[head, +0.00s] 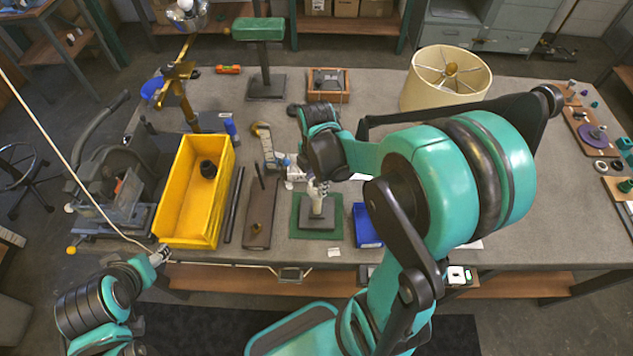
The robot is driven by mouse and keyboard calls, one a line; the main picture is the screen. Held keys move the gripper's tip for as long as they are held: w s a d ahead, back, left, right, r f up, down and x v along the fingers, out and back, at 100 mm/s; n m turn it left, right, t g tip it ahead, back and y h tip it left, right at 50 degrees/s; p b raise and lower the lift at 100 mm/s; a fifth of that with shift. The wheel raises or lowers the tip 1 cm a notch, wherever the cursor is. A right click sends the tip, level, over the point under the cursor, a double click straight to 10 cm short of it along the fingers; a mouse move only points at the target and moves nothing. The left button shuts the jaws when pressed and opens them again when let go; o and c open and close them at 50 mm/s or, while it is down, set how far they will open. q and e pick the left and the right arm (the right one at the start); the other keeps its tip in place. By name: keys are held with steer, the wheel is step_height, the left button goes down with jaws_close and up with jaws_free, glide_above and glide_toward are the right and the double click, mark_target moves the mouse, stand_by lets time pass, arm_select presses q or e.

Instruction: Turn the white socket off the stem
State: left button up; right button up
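A small dark square base (308,224) sits on a green mat (297,232) near the table's front edge. A short pale upright part (317,206) stands on the base; I cannot separate the white socket from the stem at this size. My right gripper (318,188) points down from above, with its fingers at the top of this pale part. The fingers blend with it, so I cannot tell whether they are closed on it. My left gripper (161,256) is well away to the left, at the front left corner of the yellow bin, and its finger opening is unclear.
The yellow bin (184,240) holds a dark round part (208,169). A wooden block with a rod (260,215) lies left of the mat, and a blue bin (366,228) stands right of it. A cream lampshade (425,85) stands behind my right arm.

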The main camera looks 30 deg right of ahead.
steer(key=o, duration=0.3)
jaws_close()
steer(key=n, duration=0.6)
steer(key=shift+n, duration=0.3)
steer(key=shift+s+n+b, duration=0.1)
steer(key=shift+n+b, duration=0.25)
steer(key=shift+n, duration=1.25)
